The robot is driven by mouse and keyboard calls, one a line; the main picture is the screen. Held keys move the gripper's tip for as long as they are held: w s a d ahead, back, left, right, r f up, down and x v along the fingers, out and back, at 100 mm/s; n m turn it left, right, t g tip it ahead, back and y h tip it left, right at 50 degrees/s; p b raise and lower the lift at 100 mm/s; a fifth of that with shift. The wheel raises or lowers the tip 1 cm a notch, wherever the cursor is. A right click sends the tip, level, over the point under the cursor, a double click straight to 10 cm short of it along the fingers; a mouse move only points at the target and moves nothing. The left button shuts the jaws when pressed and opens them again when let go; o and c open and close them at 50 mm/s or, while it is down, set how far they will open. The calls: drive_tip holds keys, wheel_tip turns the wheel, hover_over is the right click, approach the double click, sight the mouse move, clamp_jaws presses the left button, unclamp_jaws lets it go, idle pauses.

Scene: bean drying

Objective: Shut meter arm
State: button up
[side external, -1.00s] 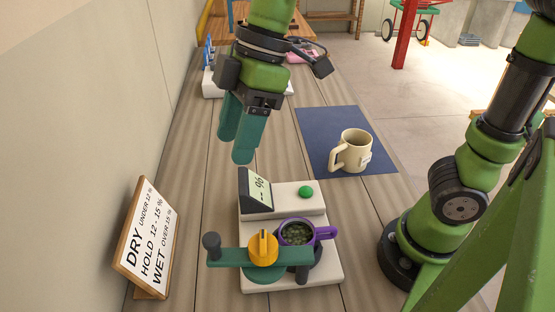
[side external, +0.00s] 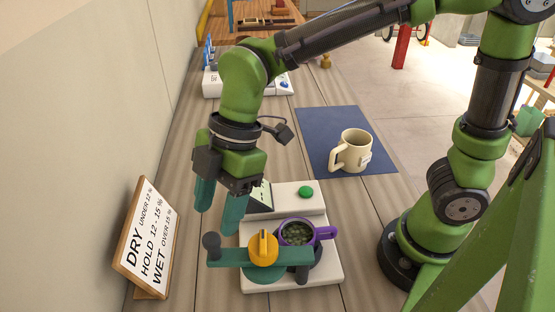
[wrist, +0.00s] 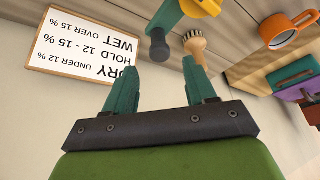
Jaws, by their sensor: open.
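The moisture meter (side external: 318,274) is a white device with a tilted display and a green button (side external: 306,192). Its teal meter arm (side external: 228,256) lies across the front under a yellow hub (side external: 262,248), with a dark upright knob (side external: 211,242) at its left end. The knob also shows in the wrist view (wrist: 160,48), beyond and between the fingertips. A purple cup (side external: 325,233) of beans sits on the meter, right of the hub. My gripper (side external: 218,212) is open and empty, pointing down above and behind the knob; its teal fingers (wrist: 160,70) appear apart from it. My gripper partly hides the display.
A framed DRY/HOLD/WET sign (side external: 147,240) stands close on the left by the wall. A cream mug (side external: 352,152) stands on a blue mat (side external: 318,125) behind right. A brush (wrist: 196,46) and an orange cup (wrist: 283,28) show in the wrist view.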

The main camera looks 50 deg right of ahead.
sight(211, 237)
drive_tip(key=shift+x, duration=2.2)
drive_tip(key=shift+c, duration=0.2)
clamp_jaws()
